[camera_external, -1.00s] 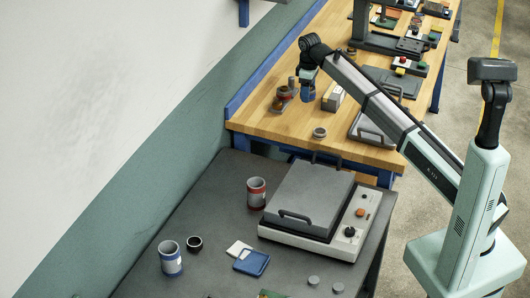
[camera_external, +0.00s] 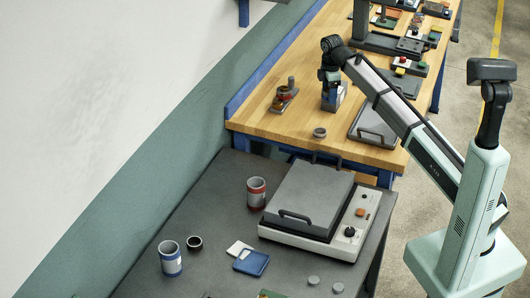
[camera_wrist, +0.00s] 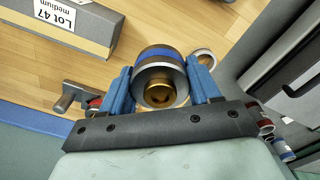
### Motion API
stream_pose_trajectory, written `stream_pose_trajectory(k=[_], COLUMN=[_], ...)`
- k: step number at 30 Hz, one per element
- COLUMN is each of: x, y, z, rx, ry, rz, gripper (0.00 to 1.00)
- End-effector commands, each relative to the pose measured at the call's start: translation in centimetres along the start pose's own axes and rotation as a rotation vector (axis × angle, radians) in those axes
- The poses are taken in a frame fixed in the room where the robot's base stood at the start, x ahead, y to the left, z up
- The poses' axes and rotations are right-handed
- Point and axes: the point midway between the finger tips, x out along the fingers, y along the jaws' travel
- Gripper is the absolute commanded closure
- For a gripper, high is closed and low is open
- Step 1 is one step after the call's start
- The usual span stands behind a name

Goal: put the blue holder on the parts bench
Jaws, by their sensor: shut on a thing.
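The blue holder (camera_wrist: 158,55) is a round piece with a blue band, a grey rim and a brass-coloured centre. In the wrist view it sits between the two blue fingers of my gripper (camera_wrist: 160,84), which are shut on it. In the external view my gripper (camera_external: 331,92) is over the wooden-topped bench (camera_external: 270,120), in front of the labelled box (camera_external: 344,87). The holder is mostly hidden there by the gripper. I cannot tell whether it touches the wood. No label shows which surface is the parts bench.
A loose ring (camera_external: 320,132) lies near the bench's front edge. The nearer grey table (camera_external: 210,210) bears a press-like machine (camera_external: 312,205), a red-banded cup (camera_external: 256,192) and a blue-banded cup (camera_external: 170,258).

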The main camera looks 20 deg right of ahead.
Motion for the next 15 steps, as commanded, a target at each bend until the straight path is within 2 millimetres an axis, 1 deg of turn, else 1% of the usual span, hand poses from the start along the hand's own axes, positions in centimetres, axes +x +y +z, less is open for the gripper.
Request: stream_pose_trajectory(k=[4,8,11,15], x=[0.0,0.6,1.6,3.7], y=[0.0,0.0,-0.1,-0.1], z=[0.0,0.0,0.0,0.0], rx=[-0.02,-0.02,-0.019,-0.018], ry=[0.0,0.0,-0.001,-0.001], rz=[0.001,0.0,-0.001,-0.002], gripper=[0.99,0.99,0.99,0.99])
